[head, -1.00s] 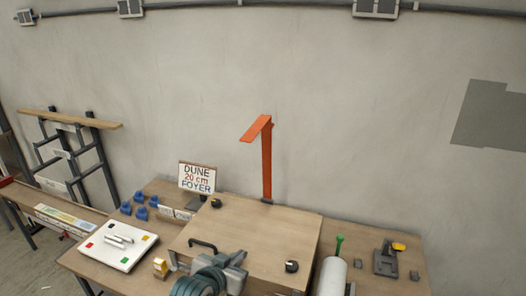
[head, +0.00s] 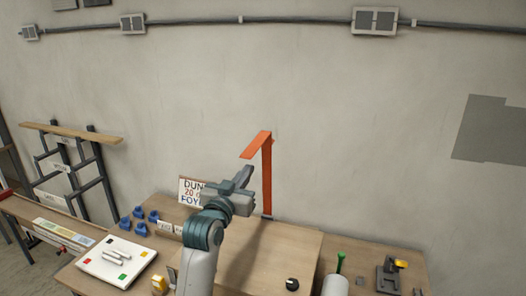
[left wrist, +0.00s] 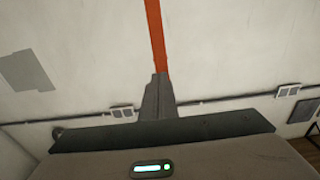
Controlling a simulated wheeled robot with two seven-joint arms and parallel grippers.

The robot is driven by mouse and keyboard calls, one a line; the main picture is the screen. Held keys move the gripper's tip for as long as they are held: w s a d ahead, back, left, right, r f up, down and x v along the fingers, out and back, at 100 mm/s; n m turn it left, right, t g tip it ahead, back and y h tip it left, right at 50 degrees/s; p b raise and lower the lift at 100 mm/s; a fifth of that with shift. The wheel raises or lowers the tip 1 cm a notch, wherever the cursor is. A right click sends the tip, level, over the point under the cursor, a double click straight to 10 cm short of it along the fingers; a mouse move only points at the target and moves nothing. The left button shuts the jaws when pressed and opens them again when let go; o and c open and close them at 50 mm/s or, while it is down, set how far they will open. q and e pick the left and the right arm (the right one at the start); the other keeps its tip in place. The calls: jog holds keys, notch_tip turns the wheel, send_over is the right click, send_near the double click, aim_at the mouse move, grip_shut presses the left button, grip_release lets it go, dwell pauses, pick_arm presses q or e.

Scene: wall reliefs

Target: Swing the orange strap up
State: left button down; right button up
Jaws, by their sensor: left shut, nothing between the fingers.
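The orange strap (head: 256,145) is at the top of an upright orange post (head: 267,180) behind the wooden board on the workbench. It slopes down to the left from the post's top. An orange strip also shows in the left wrist view (left wrist: 157,38), running up from behind the fingers; I cannot tell which part it is. My left gripper (head: 248,173) is shut and empty, just left of the post and below the strap in the head view. Its fingers (left wrist: 157,92) are together in the left wrist view. I cannot tell whether they touch the orange piece. My right gripper is out of view.
A DUNE sign (head: 191,191) is partly hidden behind my left gripper. Blue pieces (head: 139,213), a white tray (head: 92,262), a white cylinder (head: 336,286) and a dark clamp-like tool (head: 388,275) are on the bench.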

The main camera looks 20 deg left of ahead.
pick_arm(q)
jog(key=shift+w, duration=0.15)
jog(key=p, duration=0.7)
send_near(267, 145)
jog(key=w, duration=0.5)
jog(key=shift+w+r, duration=0.15)
jog(key=shift+r, duration=0.1)
jog(key=shift+w+f, duration=0.1)
jog(key=shift+w, duration=0.5)
